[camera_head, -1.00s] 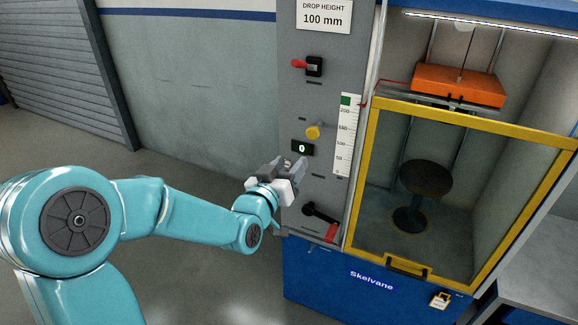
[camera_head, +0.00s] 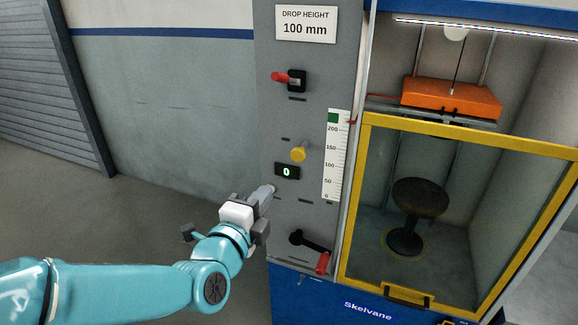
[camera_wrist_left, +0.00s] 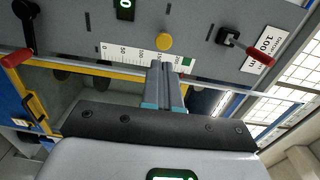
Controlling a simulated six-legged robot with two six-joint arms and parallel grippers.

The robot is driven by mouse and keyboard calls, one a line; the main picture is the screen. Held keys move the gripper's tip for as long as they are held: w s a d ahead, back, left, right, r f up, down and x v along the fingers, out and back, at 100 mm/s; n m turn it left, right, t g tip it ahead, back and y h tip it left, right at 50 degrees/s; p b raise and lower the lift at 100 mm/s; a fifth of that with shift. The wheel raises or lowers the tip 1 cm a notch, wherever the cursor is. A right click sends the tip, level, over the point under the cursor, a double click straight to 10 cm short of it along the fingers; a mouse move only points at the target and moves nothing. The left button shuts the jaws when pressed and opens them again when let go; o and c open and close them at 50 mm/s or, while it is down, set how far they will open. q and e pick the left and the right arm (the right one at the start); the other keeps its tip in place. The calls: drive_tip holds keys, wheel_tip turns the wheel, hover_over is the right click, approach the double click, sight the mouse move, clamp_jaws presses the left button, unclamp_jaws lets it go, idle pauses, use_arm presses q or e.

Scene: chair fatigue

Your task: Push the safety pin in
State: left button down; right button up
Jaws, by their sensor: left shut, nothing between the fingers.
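The yellow knob (camera_head: 299,154), which looks like the safety pin, sticks out of the grey control panel (camera_head: 277,215) above a small counter reading 0. It also shows in the left wrist view (camera_wrist_left: 164,41), just beyond my fingertips. My left gripper (camera_head: 268,190) is shut and empty, in front of the panel, below and left of the knob in the head view. In the left wrist view, its fingers (camera_wrist_left: 164,68) lie together and point towards the knob, with a gap in the picture. How deep the pin sits is hidden. My right gripper is not in view.
A red-handled lever (camera_head: 285,78) sits above the knob, and a black crank with a red grip (camera_head: 323,262) sits below. A scale strip (camera_head: 335,155) is right of the knob. The yellow-framed door (camera_head: 355,190) fronts a stool (camera_head: 420,198) under an orange weight (camera_head: 451,98).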

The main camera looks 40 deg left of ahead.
use_arm(q)
drive_tip(key=p, duration=1)
approach(296, 156)
drive_tip(key=p+x, duration=0.2)
drive_tip(key=x, duration=0.3)
drive_tip(key=shift+w, duration=0.15)
drive_tip(key=shift+w+a+r, duration=0.15)
drive_tip(key=shift+w, duration=0.25)
drive_tip(key=shift+w+a+f, duration=0.1)
drive_tip(key=shift+w+f, duration=0.15)
drive_tip(key=shift+w, duration=0.15)
drive_tip(key=shift+s+r, duration=0.1)
